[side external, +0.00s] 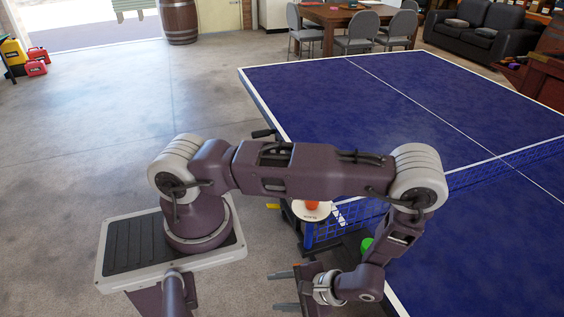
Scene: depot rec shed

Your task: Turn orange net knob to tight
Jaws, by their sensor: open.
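The orange knob (312,205) sits on a pale round plate (304,214) at the near end of the net, beside the blue table's edge. Part of it is hidden behind my arm, and its setting is too small to read. My gripper (274,291) is open and empty, low in the picture. Its two fingers point left, over the concrete floor. It is below and left of the knob in the picture, clear of it.
The blue table (400,95) fills the right side, with its net (335,218) beside my arm. A green object (367,244) shows near the net, partly covered by my arm. A dark lever (263,133) juts from the table's left edge.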

